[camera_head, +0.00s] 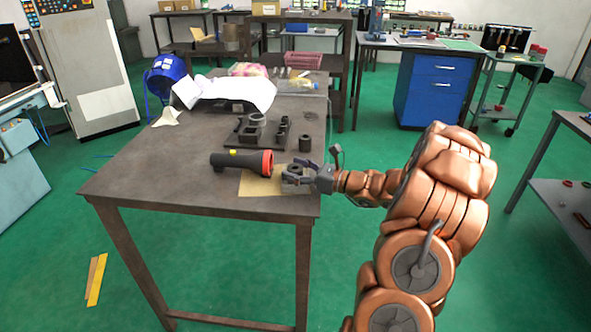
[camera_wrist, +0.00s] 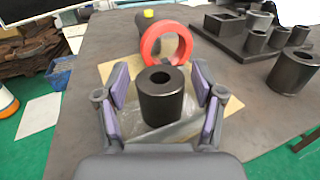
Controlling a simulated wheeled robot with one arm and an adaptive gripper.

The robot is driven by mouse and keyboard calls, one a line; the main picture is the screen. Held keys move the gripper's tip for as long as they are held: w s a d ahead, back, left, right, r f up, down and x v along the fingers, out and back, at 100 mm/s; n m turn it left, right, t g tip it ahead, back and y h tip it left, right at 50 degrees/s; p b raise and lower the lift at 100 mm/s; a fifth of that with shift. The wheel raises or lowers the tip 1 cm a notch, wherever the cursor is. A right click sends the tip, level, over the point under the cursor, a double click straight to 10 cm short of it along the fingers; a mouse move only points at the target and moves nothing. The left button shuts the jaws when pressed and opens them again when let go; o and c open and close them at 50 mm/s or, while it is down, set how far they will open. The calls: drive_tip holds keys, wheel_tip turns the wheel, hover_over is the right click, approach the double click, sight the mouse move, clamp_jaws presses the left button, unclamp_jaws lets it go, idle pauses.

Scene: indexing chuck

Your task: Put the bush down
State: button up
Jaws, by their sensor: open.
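The bush (camera_wrist: 160,98) is a dark, upright cylinder with a round hole in its top. It stands between the two fingers of my gripper (camera_wrist: 160,100) in the wrist view, with a visible gap on each side. My gripper is open, with purple pads facing the bush. A crumpled grey sheet (camera_wrist: 150,137) lies under and around the bush, over a tan paper (camera_wrist: 228,106). In the head view, my gripper (camera_head: 298,178) is low over the tan paper (camera_head: 258,187) near the table's right edge; the bush is mostly hidden there.
A black flashlight with a red head (camera_head: 267,162) lies close by on the left. A dark fixture block (camera_head: 262,132) with several sockets and a second dark cylinder (camera_head: 305,143) stand behind. The table's front left (camera_head: 150,180) is clear.

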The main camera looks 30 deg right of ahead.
drive_tip(key=shift+r, duration=0.1)
drive_tip(key=shift+s+d, duration=0.15)
drive_tip(key=shift+s, duration=0.1)
drive_tip(key=b+v, duration=0.1)
drive_tip(key=v, duration=1)
drive_tip(key=shift+s+d, duration=0.2)
drive_tip(key=s+a+r+n+g+y, duration=0.15)
drive_tip(key=a+n+g, duration=0.4)
drive_tip(key=a, duration=0.65)
drive_tip(key=s+a+n+g+y, duration=0.15)
drive_tip(key=a+n+g, duration=0.4)
drive_tip(key=a, duration=0.65)
drive_tip(key=s+a+f+n+g+h, duration=0.1)
drive_tip(key=s+a+n+g+h, duration=0.1)
drive_tip(key=s+a+n+g, duration=0.5)
drive_tip(key=s+f+n+h, duration=0.2)
drive_tip(key=s+n+h, duration=0.8)
drive_tip(key=s, duration=0.7)
drive_tip(key=shift+s+d+n+t, duration=0.35)
drive_tip(key=shift+n+t, duration=0.05)
drive_tip(key=shift+n, duration=0.5)
